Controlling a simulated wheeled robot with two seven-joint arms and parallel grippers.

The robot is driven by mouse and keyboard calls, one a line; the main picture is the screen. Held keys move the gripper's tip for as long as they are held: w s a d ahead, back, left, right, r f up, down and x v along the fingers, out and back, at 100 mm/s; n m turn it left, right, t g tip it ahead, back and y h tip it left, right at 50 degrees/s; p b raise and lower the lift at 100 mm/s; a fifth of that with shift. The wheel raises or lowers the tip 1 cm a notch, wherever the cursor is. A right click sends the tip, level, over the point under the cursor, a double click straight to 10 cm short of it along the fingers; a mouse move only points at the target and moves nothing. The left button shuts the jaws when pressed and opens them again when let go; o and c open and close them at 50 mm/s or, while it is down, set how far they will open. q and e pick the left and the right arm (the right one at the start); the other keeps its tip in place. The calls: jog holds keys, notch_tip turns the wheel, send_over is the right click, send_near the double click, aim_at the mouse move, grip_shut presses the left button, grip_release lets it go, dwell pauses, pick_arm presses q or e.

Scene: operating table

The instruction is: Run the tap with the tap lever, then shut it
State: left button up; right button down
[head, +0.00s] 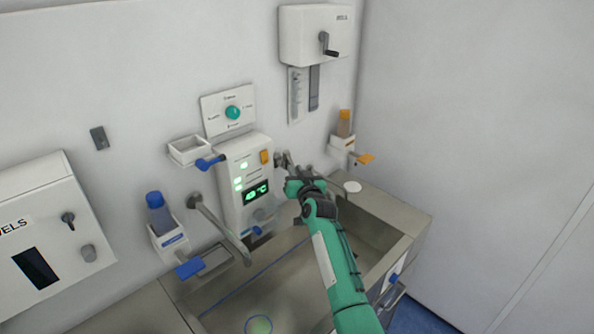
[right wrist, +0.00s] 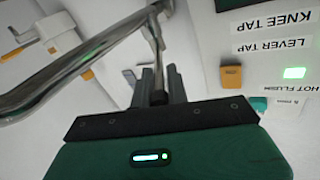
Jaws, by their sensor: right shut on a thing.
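My right gripper (head: 288,170) is at the right side of the white tap panel (head: 229,166), above the steel trough (head: 364,219). In the right wrist view, its two fingers (right wrist: 158,86) are shut on the dark lower end of the thin tap lever (right wrist: 153,32). A thick chrome pipe (right wrist: 75,64) curves beside the lever. The panel carries lit green lamps and a green temperature display (head: 256,192). In the right wrist view, a "LEVER TAP" label (right wrist: 272,46) and a lit green lamp (right wrist: 295,73) show. Running water cannot be made out. My left gripper is out of view.
A second steel spout (head: 222,230) reaches over the trough left of the panel. A blue-capped bottle (head: 157,212) stands in a wall holder left, an orange bottle (head: 344,123) in one at right. A towel dispenser (head: 316,36) hangs above. My right arm crosses the trough.

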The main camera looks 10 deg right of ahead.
jog(key=shift+a, duration=0.15)
dwell(0.3)
jog(key=c, duration=1.6)
grip_release()
jog(key=shift+o, duration=0.6)
jog(key=shift+w, duration=0.1)
jog(key=shift+w+f, duration=0.1)
